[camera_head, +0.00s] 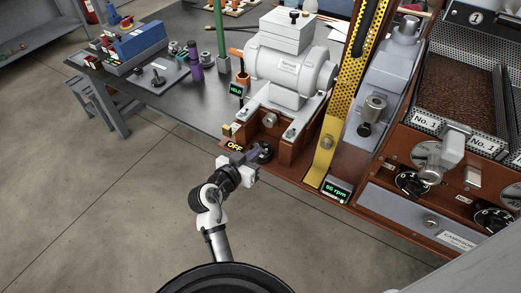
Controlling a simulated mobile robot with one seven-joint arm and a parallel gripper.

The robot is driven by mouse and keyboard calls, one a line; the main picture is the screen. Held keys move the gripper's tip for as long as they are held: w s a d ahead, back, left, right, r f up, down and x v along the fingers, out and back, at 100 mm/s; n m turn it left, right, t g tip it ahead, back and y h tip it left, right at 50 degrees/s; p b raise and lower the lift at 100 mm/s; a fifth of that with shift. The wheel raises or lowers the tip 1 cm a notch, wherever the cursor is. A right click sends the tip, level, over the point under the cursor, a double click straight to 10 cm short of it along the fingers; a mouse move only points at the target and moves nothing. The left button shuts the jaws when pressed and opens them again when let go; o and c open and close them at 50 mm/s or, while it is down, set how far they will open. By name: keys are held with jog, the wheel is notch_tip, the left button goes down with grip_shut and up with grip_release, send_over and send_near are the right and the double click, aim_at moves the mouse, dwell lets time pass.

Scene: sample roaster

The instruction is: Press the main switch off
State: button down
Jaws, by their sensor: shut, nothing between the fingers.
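The roaster's wooden base (290,170) carries a dark round switch (265,151) on its front left corner, beside a yellow-lettered OFF label (235,146). My gripper (253,153) is shut and empty. Its fingertips are right at the dark switch, but I cannot tell whether they touch it. The gripper and wrist hide part of the switch, so its position is unclear.
A grey motor (290,68) stands behind the switch, with a small HELD display (236,90) at its left. A yellow perforated guard (345,95) and a 66 rpm display (336,190) are to the right. Open floor (100,200) lies left.

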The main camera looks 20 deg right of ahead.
jog(key=shift+v, duration=1.8)
jog(key=shift+s+d+r, duration=0.1)
